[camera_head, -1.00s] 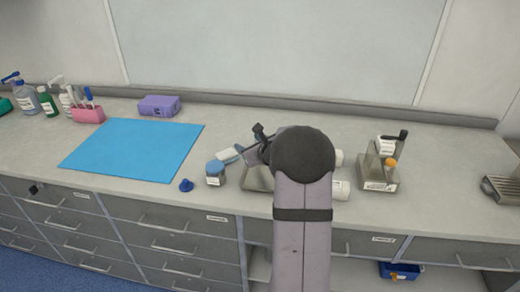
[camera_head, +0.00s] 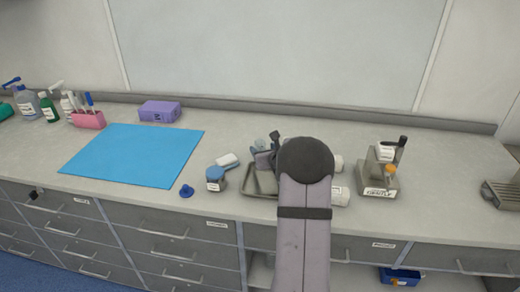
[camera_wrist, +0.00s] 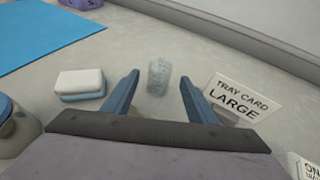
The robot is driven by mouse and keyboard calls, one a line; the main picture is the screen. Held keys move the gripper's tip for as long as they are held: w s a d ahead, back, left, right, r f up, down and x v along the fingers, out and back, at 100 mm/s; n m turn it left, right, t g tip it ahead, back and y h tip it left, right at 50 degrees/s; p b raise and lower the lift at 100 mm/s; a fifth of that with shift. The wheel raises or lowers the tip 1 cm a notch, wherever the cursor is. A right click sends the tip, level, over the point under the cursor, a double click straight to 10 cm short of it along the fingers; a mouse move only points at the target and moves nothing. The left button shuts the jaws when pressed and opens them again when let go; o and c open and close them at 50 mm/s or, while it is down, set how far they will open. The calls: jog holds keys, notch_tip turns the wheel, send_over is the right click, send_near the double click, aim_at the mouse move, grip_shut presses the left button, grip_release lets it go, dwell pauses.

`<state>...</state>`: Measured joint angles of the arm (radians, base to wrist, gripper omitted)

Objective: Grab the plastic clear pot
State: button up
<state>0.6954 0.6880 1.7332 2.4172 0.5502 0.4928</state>
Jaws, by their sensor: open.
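The clear plastic pot (camera_wrist: 159,76) stands on the grey counter in the wrist view, small and see-through. My gripper (camera_wrist: 159,80) is open and empty. In the picture its two blue fingers lie either side of the pot, left and right, with gaps to both. I cannot tell how far the fingertips are above or short of it. In the head view my arm covers much of this area, and I cannot clearly make out the pot there.
A white-and-blue block (camera_wrist: 80,84) lies left of the fingers. A card reading "TRAY CARD LARGE" (camera_wrist: 242,97) lies at right. A blue-lidded jar (camera_head: 215,179) and grey tray (camera_head: 262,188) are near the front edge. A labelled stand (camera_head: 379,179) is at right.

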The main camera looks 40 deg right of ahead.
aim_at(262, 147)
jog(key=shift+p+x, duration=1.15)
jog(key=shift+x, duration=1.45)
jog(key=shift+a, duration=0.1)
jog(key=c, duration=1.2)
